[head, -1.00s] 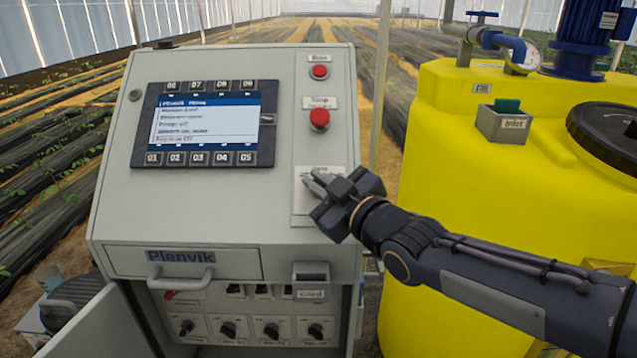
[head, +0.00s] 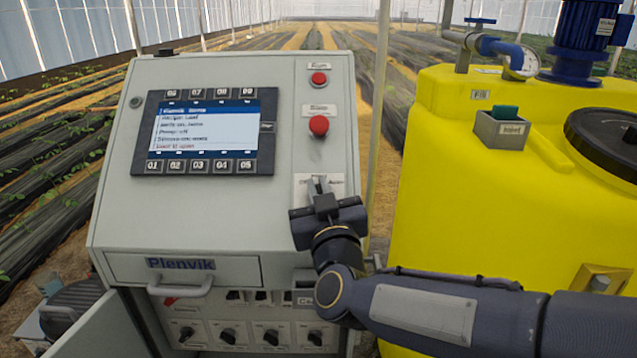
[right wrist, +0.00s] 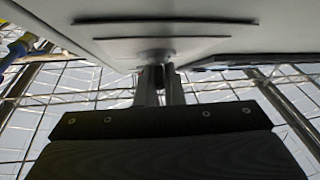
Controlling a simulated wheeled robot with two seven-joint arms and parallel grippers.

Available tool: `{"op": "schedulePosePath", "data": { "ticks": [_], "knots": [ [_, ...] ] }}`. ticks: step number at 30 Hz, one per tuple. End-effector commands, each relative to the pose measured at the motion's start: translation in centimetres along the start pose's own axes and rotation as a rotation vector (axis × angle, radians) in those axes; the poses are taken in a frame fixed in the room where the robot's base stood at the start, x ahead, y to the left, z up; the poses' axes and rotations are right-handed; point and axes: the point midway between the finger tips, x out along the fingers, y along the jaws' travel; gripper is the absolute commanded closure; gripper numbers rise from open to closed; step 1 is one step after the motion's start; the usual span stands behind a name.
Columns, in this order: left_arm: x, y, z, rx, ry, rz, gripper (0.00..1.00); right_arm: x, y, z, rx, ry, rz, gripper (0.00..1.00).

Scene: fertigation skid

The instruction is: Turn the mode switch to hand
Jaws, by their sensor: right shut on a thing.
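The mode switch sits on a pale label plate (head: 304,188) at the lower right of the grey control panel, below two red buttons. My right gripper (head: 319,184) reaches it from below, its fingertips at the plate. The gripper hides most of the switch and part of the lettering. In the right wrist view the two fingers (right wrist: 160,84) are close together at the panel face, shut on the switch knob, which barely shows between them. My left gripper is not in view.
The panel carries a screen (head: 203,130) and red buttons (head: 319,125) above the switch. A drawer (head: 183,270) with a handle and several rotary knobs lie below. An open cabinet door (head: 85,325) stands at lower left. A yellow tank (head: 440,190) stands right of the panel.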

Motion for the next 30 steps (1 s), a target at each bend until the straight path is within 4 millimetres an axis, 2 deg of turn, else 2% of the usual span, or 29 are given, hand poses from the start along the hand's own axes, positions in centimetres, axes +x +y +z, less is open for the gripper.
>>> {"op": "schedulePosePath", "data": {
  "ticks": [12,29,30],
  "knots": [
    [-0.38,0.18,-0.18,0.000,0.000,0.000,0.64,0.03,0.07,-0.04,0.103,0.003,0.162,1.00],
    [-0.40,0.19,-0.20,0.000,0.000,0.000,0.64,0.04,0.12,-0.12,0.119,0.005,0.183,1.00],
    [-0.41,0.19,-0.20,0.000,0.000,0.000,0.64,0.05,0.12,-0.13,0.118,0.005,0.183,0.87]
  ]
}}
